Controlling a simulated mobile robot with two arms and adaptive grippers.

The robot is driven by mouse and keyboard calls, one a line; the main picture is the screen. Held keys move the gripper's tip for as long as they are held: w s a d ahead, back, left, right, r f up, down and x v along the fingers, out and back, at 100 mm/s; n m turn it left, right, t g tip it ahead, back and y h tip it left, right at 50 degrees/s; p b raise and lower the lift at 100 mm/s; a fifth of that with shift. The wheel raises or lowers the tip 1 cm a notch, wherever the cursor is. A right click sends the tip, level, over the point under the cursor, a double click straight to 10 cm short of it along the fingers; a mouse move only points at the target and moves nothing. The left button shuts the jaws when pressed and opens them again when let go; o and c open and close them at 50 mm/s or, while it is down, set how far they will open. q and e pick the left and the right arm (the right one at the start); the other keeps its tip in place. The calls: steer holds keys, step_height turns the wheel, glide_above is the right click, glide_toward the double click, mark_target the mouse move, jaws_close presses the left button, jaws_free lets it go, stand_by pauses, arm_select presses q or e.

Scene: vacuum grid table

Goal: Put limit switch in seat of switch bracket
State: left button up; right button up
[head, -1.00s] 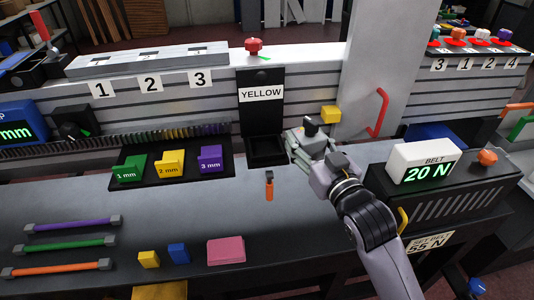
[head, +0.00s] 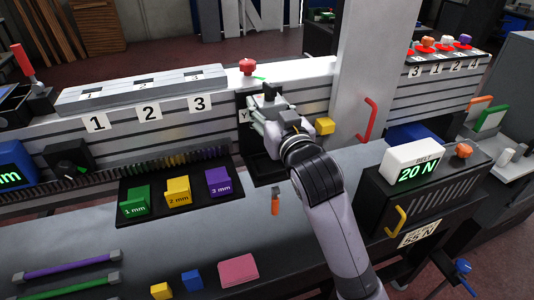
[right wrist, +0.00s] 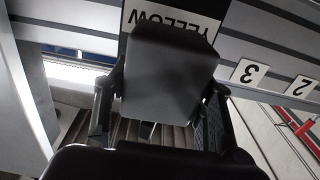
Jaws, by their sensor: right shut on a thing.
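My right gripper (head: 266,104) is shut on a dark block, which I take to be the limit switch (head: 270,91). The gripper is in front of the black panel with the YELLOW label (head: 244,115) and covers most of it. In the right wrist view the dark grey switch (right wrist: 168,75) sits between the fingers, with the upside-down YELLOW label (right wrist: 172,20) behind it. I cannot make out the switch bracket or its seat for certain; the arm hides part of this area. My left gripper is not in view.
A red knob (head: 247,66) stands on the ledge above the panel. A yellow block (head: 325,126) and a red handle (head: 367,121) are to the right. A black tray (head: 150,184) holds labelled blocks at the left. An orange-handled tool (head: 275,203) lies on the table.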

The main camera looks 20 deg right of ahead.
step_height(320, 180, down, 8)
steer(key=shift+a+r, duration=0.1)
steer(key=shift+r, duration=0.1)
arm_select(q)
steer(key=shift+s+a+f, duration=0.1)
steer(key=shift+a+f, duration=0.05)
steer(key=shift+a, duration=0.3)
arm_select(e)
steer(key=shift+f, duration=2.1)
steer(key=shift+f, duration=0.1)
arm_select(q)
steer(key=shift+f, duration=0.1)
arm_select(e)
steer(key=o, duration=1.3)
steer(key=shift+f, duration=0.1)
steer(key=shift+o, duration=0.2)
steer(key=shift+s, duration=0.15)
arm_select(q)
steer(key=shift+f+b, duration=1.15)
steer(key=shift+b, duration=0.2)
arm_select(e)
steer(key=s, duration=1.2)
steer(key=shift+d+r, duration=0.2)
